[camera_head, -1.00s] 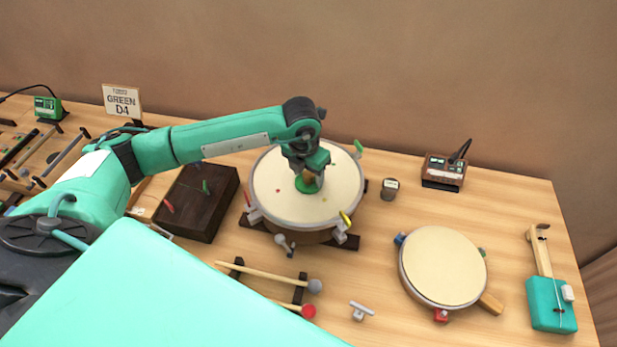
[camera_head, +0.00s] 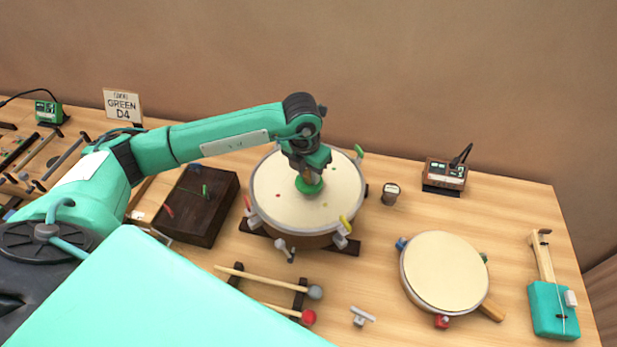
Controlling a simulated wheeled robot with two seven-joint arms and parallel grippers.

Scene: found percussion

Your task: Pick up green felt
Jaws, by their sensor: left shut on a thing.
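The green felt (camera_head: 309,187) is a small round green piece at the middle of the large cream drum head (camera_head: 285,205). My left gripper (camera_head: 308,178) points down over the drum and is shut on the green felt. The fingers hide part of the felt's top. I cannot tell whether the felt touches the drum head or is just above it. My right gripper is not in view.
A dark wooden box (camera_head: 200,215) stands left of the drum. Mallets (camera_head: 262,278) lie on a rack in front. A smaller drum (camera_head: 443,272) and a teal string instrument (camera_head: 553,305) are at right. A small dark cup (camera_head: 390,194) stands close to the drum's right.

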